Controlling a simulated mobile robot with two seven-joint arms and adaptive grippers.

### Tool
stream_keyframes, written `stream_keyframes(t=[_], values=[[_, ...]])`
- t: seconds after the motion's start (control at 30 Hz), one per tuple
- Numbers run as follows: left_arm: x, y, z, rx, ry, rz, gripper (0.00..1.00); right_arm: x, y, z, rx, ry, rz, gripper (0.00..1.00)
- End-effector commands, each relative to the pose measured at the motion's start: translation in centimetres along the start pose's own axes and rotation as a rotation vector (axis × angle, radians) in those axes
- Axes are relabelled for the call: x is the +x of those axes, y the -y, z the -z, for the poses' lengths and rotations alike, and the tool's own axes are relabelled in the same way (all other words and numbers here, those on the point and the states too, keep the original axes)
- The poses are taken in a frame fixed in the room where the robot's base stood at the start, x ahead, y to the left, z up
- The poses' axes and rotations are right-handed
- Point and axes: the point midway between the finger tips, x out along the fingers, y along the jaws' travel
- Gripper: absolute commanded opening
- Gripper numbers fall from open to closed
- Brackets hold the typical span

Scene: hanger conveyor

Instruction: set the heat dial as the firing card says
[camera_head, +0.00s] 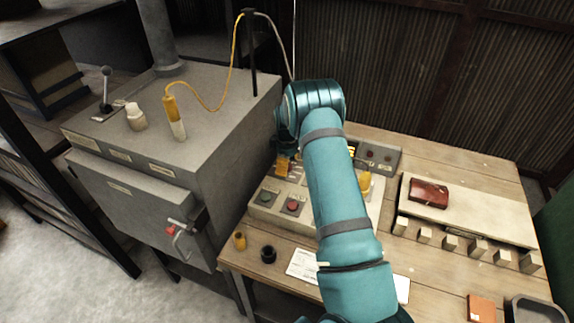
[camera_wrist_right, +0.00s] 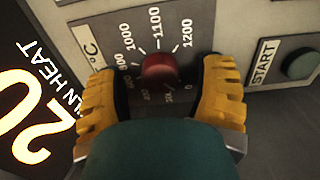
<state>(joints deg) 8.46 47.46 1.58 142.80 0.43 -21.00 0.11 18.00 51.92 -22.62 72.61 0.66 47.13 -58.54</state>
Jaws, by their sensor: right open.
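In the right wrist view, a round red heat dial (camera_wrist_right: 160,69) sits on the grey panel, ringed by a printed °C scale with 1000, 1100 and 1200 readable. I cannot tell where its pointer stands. My right gripper (camera_wrist_right: 163,80) is open, with one yellow finger on each side of the dial; contact cannot be told. In the head view, my right arm reaches over the control panel (camera_head: 264,214) and hides the dial. A printed white sheet (camera_head: 302,266), perhaps the firing card, lies on the table; its text is too small to read. My left gripper is not in view.
A black KILN HEAT display (camera_wrist_right: 30,105) and a START button (camera_wrist_right: 299,63) flank the dial. The grey kiln (camera_head: 150,215) stands left of the table. Several small blocks (camera_head: 450,242) and a dark red piece (camera_head: 429,193) are at the right.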

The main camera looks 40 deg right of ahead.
Motion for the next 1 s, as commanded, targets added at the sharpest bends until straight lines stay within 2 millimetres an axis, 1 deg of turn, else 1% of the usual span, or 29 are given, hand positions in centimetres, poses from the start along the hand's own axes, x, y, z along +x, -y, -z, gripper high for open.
stream_keyframes(t=[0.1, 0.3, 0.33, 0.37, 0.4, 0.47, 0.5, 0.53, 0.77, 1.0], values=[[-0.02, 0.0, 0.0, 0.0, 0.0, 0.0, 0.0, 0.32, -0.02, 0.0, 0.0, 0.0, -0.001, 0.68], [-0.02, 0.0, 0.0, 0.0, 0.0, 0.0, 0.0, 0.32, -0.01, 0.0, 0.0, 0.0, -0.001, 0.68], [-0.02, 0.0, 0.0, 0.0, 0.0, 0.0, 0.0, 0.32, -0.01, 0.01, 0.0, 0.0, -0.001, 0.7], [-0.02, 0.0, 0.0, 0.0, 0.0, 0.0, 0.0, 0.31, 0.0, 0.01, 0.0, 0.0, 0.0, 0.59], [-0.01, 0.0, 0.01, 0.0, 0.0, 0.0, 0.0, 0.31, 0.0, 0.01, 0.0, 0.0, 0.0, 0.45], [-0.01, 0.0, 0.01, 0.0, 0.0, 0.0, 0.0, 0.31, 0.0, 0.01, 0.0, 0.0, 0.0, 0.24], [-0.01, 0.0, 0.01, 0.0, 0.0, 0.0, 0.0, 0.3, 0.0, 0.01, 0.0, 0.0, 0.0, 0.1], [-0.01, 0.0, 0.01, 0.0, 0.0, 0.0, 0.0, 0.3, 0.0, 0.01, 0.0, 0.0, 0.0, 0.0], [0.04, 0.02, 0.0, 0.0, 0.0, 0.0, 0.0, 0.32, 0.01, 0.02, 0.006, 0.0, 0.0, 0.0], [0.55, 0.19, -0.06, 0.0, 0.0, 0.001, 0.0, 0.39, 0.02, 0.02, 0.082, 0.0, 0.0, 0.0]])
